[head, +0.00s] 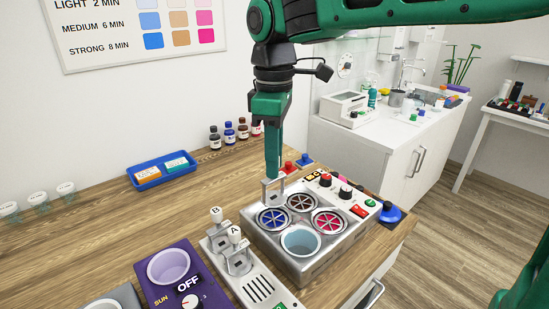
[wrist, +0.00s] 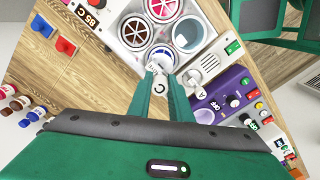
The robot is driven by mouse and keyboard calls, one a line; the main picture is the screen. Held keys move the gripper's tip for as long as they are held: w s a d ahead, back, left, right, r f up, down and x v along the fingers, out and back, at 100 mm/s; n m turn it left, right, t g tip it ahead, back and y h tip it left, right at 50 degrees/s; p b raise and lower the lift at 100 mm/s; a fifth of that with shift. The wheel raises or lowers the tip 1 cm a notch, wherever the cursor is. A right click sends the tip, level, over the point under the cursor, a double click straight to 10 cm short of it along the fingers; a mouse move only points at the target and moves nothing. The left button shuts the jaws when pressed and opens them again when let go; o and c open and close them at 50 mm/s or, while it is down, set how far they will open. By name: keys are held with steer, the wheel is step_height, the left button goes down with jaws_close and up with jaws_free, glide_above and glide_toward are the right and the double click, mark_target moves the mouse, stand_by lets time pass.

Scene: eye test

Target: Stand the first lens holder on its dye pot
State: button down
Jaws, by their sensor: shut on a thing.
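My gripper (head: 272,172) is shut on a lens holder with a white knob (wrist: 159,86) that seems to read C. Its grey metal frame (head: 273,192) hangs upright at the far left edge of the blue dye pot (head: 272,219); I cannot tell whether it touches. The dye unit (head: 318,268) also has a brown pot (head: 301,202), a pink pot (head: 329,222) and a pot of pale clear liquid (head: 300,241). Lens holders A (head: 236,250) and B (head: 218,231) stand in a grey stand (head: 258,290) left of the unit.
A purple unit (head: 185,285) with an empty-looking cup stands at the front left. A blue tray (head: 162,170) with two packets and several bottles (head: 229,133) are at the back. Red (head: 289,167) and blue lids lie behind the dye unit. The wood counter at left has free room.

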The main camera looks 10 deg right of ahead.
mark_target(274, 182)
steer(key=shift+f, duration=0.1)
steer(key=shift+f, duration=2.3)
steer(key=shift+s, duration=0.15)
steer(key=shift+f, duration=0.3)
steer(key=c, duration=1.2)
jaws_free()
steer(key=shift+s+r, duration=0.1)
steer(key=shift+r, duration=2.95)
